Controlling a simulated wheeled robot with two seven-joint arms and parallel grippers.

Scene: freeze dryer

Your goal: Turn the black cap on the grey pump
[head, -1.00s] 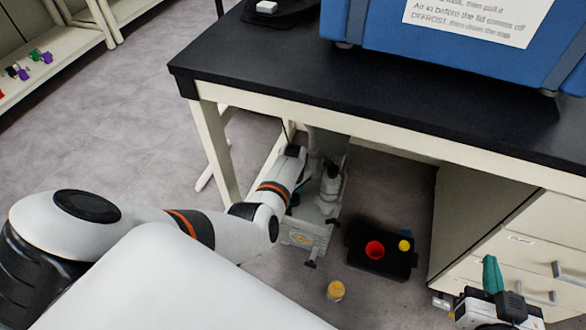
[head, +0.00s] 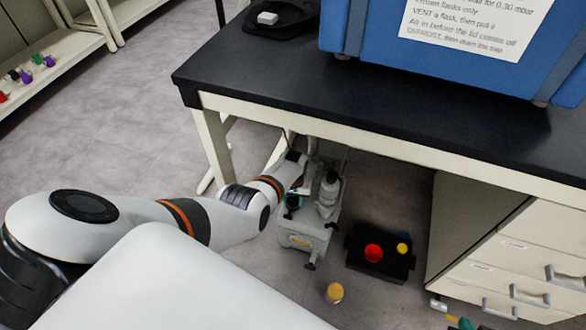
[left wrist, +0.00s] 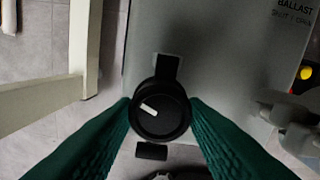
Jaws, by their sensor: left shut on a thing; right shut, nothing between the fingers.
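The grey pump (head: 303,234) stands on the floor under the bench in the head view, and its grey top (left wrist: 215,60) fills much of the left wrist view. The round black cap (left wrist: 160,118) has a white pointer mark slanting across its upper left. My left gripper (left wrist: 160,114) reaches down onto the cap, its two teal fingers shut on the cap's left and right sides. In the head view the left gripper (head: 299,192) is small and partly hidden by its wrist. My right gripper (head: 462,323) is shut and empty at the bottom edge, mostly cut off.
A black tray (head: 378,266) with a red and a yellow item stands right of the pump. A yellow-capped jar (head: 334,292) is on the floor in front. The black bench top (head: 380,115) overhangs the pump; drawers (head: 510,270) stand at the right.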

